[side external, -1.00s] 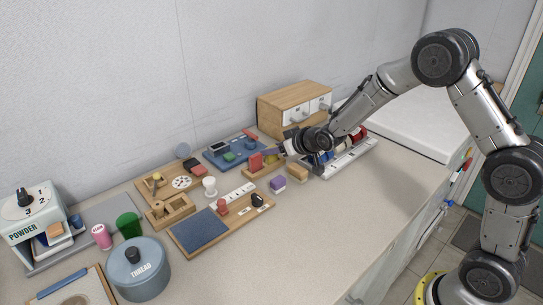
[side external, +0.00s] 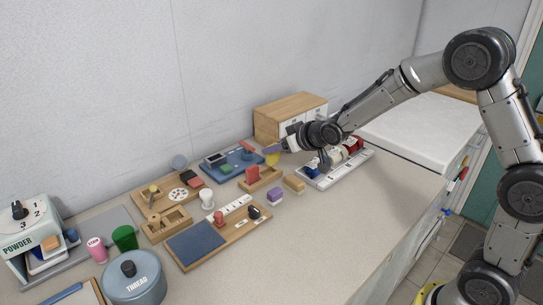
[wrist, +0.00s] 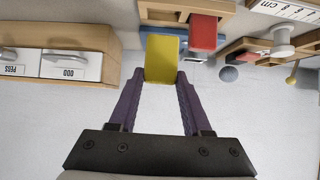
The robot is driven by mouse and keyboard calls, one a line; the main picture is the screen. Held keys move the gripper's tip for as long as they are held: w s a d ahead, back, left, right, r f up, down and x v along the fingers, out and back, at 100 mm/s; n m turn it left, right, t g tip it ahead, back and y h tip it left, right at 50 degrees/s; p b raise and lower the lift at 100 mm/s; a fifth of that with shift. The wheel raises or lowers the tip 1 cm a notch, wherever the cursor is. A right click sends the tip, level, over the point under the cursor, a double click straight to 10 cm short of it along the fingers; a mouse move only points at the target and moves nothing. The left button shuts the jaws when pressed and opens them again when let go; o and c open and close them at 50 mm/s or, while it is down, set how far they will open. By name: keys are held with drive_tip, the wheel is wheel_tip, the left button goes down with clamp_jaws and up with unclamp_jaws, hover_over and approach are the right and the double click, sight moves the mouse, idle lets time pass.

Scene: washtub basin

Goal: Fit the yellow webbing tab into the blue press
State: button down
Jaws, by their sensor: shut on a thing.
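The yellow webbing tab (wrist: 162,58) is a flat piece between the purple fingertips of my gripper (wrist: 161,80) in the wrist view. My gripper is shut on it. In the side external view my gripper (side external: 274,149) holds the tab (side external: 272,159) above the counter, behind the wooden holder with the red block.
The wooden holder (side external: 267,178) with a red block (side external: 252,174) is close in front of the tab. A wooden drawer cabinet (side external: 285,112) stands behind my gripper. A white rail (side external: 345,170) with coloured items lies to the right.

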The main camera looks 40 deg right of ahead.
drive_tip(key=v, duration=1.4)
drive_tip(key=shift+s+a+f, duration=0.15)
drive_tip(key=shift+s+a, duration=0.05)
drive_tip(key=shift+w+d, duration=0.1)
